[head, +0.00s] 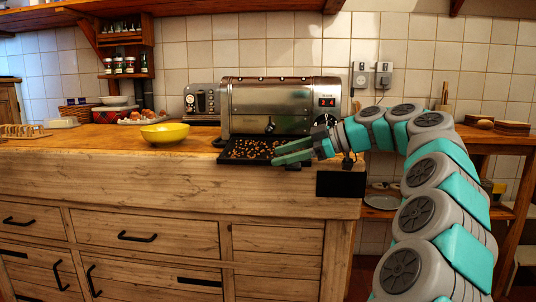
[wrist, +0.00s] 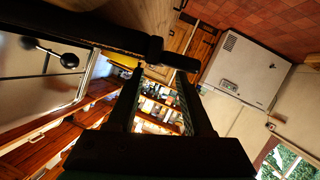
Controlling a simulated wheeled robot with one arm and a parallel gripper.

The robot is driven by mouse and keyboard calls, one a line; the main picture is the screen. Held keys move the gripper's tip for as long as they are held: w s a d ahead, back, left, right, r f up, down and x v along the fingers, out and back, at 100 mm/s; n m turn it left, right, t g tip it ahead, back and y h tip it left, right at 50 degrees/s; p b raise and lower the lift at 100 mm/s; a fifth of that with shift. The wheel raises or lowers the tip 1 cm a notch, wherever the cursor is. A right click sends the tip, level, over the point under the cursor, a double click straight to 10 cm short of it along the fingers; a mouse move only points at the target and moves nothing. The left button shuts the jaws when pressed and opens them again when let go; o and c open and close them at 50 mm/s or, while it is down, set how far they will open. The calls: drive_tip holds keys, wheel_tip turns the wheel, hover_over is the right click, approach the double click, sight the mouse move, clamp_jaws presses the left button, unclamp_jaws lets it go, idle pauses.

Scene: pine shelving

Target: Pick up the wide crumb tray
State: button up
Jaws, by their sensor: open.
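The wide crumb tray (head: 236,161) is dark, shallow and covered with brown crumbs. It sticks out at the foot of the steel toaster oven (head: 285,103), at the counter's front edge. My gripper (head: 276,154) reaches in from the right, with its green fingers at the right part of the tray. The fingers hide that part, and I cannot tell if they touch it. In the wrist view my gripper (wrist: 162,72) is open, with a clear gap between the fingers. A dark bar crosses near the fingertips there; it looks like the tray's edge.
A yellow bowl (head: 165,133) stands on the wooden counter (head: 80,142) left of the oven. A tray of eggs (head: 142,118) and a red box (head: 110,115) are behind it. A lower wooden shelf unit (head: 505,135) is on the right. The counter's front left is clear.

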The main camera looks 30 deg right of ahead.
sight(268, 160)
drive_tip(key=shift+x, duration=2.35)
drive_tip(key=shift+r, duration=0.1)
clamp_jaws()
